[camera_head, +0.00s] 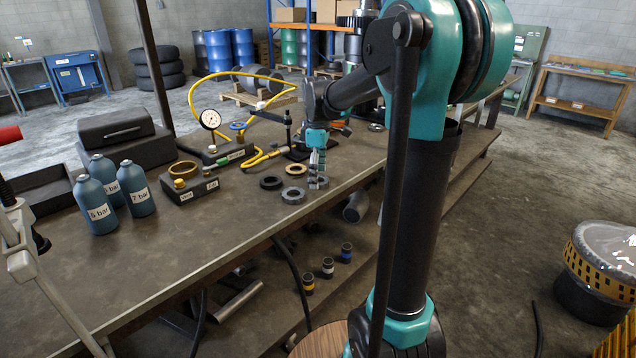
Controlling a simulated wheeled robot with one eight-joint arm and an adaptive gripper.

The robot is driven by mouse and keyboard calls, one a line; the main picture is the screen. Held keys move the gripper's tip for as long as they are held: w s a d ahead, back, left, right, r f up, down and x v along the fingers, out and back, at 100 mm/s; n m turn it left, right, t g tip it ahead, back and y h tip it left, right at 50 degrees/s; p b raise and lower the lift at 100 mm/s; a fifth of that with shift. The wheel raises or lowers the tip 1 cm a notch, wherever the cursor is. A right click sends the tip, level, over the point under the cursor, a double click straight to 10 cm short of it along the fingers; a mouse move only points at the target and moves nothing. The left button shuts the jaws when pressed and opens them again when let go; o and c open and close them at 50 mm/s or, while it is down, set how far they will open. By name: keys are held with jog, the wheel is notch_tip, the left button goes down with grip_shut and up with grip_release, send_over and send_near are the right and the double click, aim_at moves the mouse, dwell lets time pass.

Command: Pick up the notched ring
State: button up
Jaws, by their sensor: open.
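Several small rings lie flat on the dark bench top (150,262) near its front edge. A grey ring (285,196) lies nearest the edge, a black ring (263,183) is to its left and behind, and a tan ring (287,170) is farther back. Another grey ring (324,184) lies beneath my gripper and is partly hidden by it. The rings are too small to tell surely which one is notched. My gripper (317,178) points down just right of the front grey ring. It is open, and I see nothing held in it.
A gauge (210,119) with a yellow hose (190,98) stands behind the rings. Small labelled cylinders (327,268) stand on the lower shelf.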

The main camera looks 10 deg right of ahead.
jog(key=shift+f, duration=0.1)
jog(key=c, duration=1.4)
jog(key=shift+c, duration=0.4)
